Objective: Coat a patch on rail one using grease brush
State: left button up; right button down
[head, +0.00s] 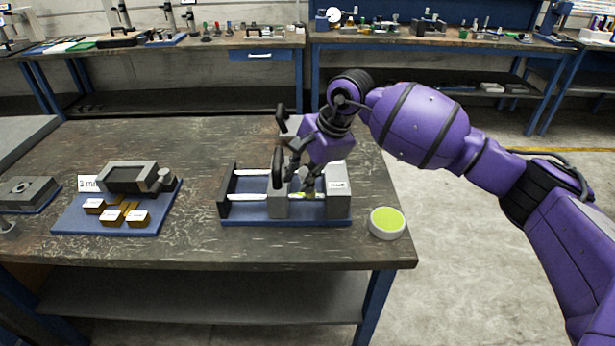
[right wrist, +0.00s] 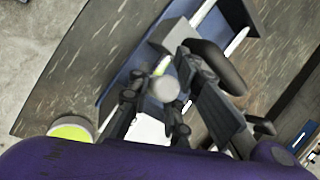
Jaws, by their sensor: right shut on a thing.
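A rail fixture on a blue base (head: 240,217) stands at the right part of the bench, with two pale rails; the near rail (head: 247,197) and far rail (head: 252,172) run left to right. A grey carriage block with a dark upright handle (head: 277,168) sits across them. My right gripper (head: 305,182) is over the fixture between the carriage and the right end block (head: 339,190). It is shut on the grease brush, whose round grey top (right wrist: 163,88) and yellow-green part (right wrist: 161,67) show in the right wrist view. Brush contact with a rail is unclear. My left gripper is out of view.
A round dish of yellow-green grease (head: 386,222) stands at the bench's right edge, right of the fixture. A blue tray (head: 75,217) with a grey vise-like block and several brass pieces lies left. Bare bench (head: 200,180) separates tray and fixture.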

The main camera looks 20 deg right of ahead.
jog(key=shift+w+a, duration=0.25)
jog(key=shift+a, duration=0.6)
jog(key=shift+w+a+f, duration=0.1)
jog(key=shift+w+a, duration=0.1)
jog(key=shift+a, duration=0.65)
jog(key=shift+s+d, duration=0.15)
jog(key=shift+d, duration=0.45)
jog(key=shift+s+d, duration=0.15)
jog(key=shift+d, duration=0.4)
jog(key=shift+s+d, duration=0.2)
jog(key=shift+d, duration=0.4)
jog(key=shift+s+d, duration=0.15)
jog(key=shift+d, duration=0.4)
jog(key=shift+w+a, duration=0.15)
jog(key=shift+a, duration=0.4)
jog(key=shift+w+a, duration=0.15)
jog(key=shift+a, duration=0.35)
jog(key=shift+w+a, duration=0.15)
jog(key=shift+a, duration=0.4)
jog(key=shift+w+a, duration=0.15)
jog(key=shift+a, duration=0.35)
jog(key=shift+w+a, duration=0.1)
jog(key=shift+a, duration=0.15)
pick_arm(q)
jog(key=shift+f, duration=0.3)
